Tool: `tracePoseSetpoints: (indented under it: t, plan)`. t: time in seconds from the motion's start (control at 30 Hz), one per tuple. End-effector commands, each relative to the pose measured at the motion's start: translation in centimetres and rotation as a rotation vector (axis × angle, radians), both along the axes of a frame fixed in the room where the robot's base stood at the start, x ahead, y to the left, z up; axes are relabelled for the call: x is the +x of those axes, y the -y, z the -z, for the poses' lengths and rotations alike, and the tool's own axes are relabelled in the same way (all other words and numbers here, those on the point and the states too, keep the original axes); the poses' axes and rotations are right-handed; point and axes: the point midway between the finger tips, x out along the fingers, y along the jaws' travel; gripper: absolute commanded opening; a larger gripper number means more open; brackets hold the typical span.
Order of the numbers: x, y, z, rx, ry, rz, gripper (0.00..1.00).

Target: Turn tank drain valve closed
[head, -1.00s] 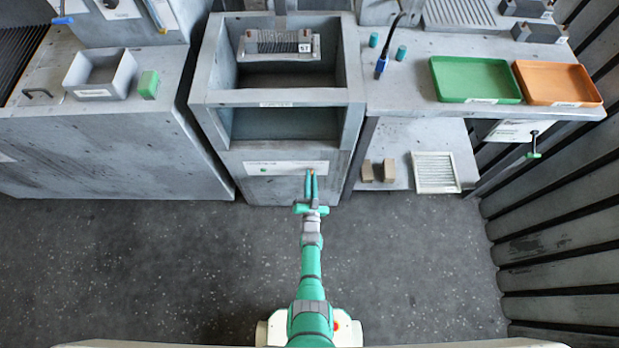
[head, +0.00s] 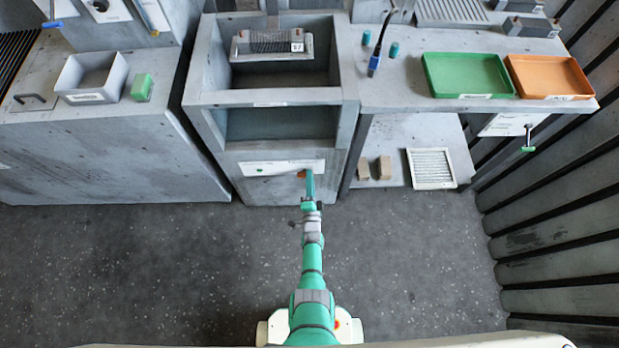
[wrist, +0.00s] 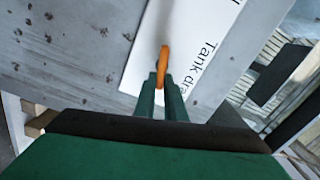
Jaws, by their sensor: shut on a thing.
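The tank drain valve has an orange handle (wrist: 164,67) in front of a white label plate (wrist: 187,45) reading "Tank dra…" in the wrist view. In the head view the orange handle (head: 301,174) shows small at the right part of the white plate (head: 270,168) on the tank's front. My gripper (head: 310,180) is at the handle, its green fingers shut on it; the fingers also show in the wrist view (wrist: 163,92). The fingers hide part of the handle, and the valve body behind it is hidden.
The grey tank (head: 272,97) with an open basin stands above the valve. A grey bench (head: 95,160) is at left. At right, a table holds a green tray (head: 468,75) and an orange tray (head: 550,76). A white grille (head: 432,168) and brown blocks lie below. The floor in front is clear.

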Motion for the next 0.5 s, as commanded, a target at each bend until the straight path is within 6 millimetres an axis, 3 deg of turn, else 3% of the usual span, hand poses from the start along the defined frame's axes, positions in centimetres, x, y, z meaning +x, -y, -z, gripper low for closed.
tracePoseSetpoints:
  t: [0.5]
  plan:
    - [0.0,0.07,0.58,0.265,-0.002,0.001,0.0]
